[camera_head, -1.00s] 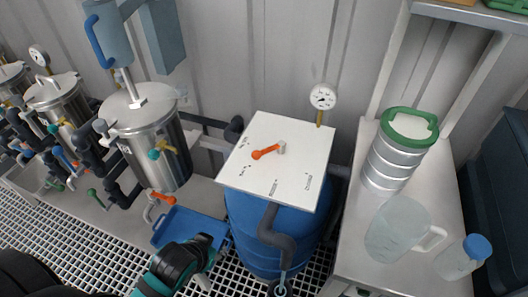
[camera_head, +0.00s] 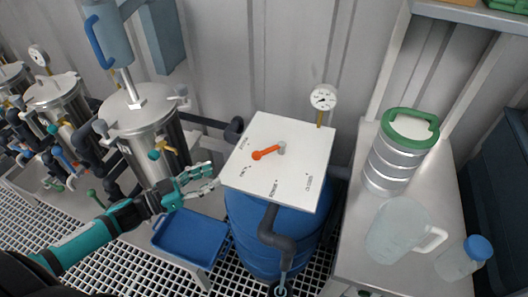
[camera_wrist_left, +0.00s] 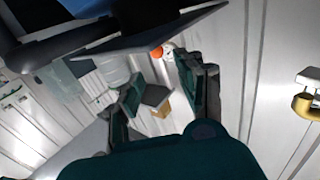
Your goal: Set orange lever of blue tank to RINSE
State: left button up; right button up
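The blue tank (camera_head: 262,228) stands in the middle of the head view with a square white panel (camera_head: 300,160) on top. The orange lever (camera_head: 267,152) sits on the panel, its round knob pointing left and slightly down from a grey pivot. Small dark labels are printed around it, too small to read surely. My left gripper (camera_head: 213,178) is open and empty, just left of the panel's left edge and apart from the lever. In the left wrist view the orange knob (camera_wrist_left: 156,52) shows beyond my open fingers, by the panel's dark edge. My right gripper is not in view.
Steel vessels (camera_head: 150,135) with valves and pipes stand at the left. A blue tray (camera_head: 190,238) lies below my left gripper. A pressure gauge (camera_head: 323,97) rises behind the panel. A bench (camera_head: 400,280) at right holds a green-lidded canister (camera_head: 390,165) and a jug (camera_head: 392,230).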

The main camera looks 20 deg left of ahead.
aim_at(261, 154)
pick_arm(q)
jog(key=shift+m+h, duration=0.3)
jog(key=shift+h, duration=0.1)
jog(key=p+x, duration=0.1)
jog(key=x, duration=1.6)
jog(key=shift+s+d, duration=0.15)
grip_shut()
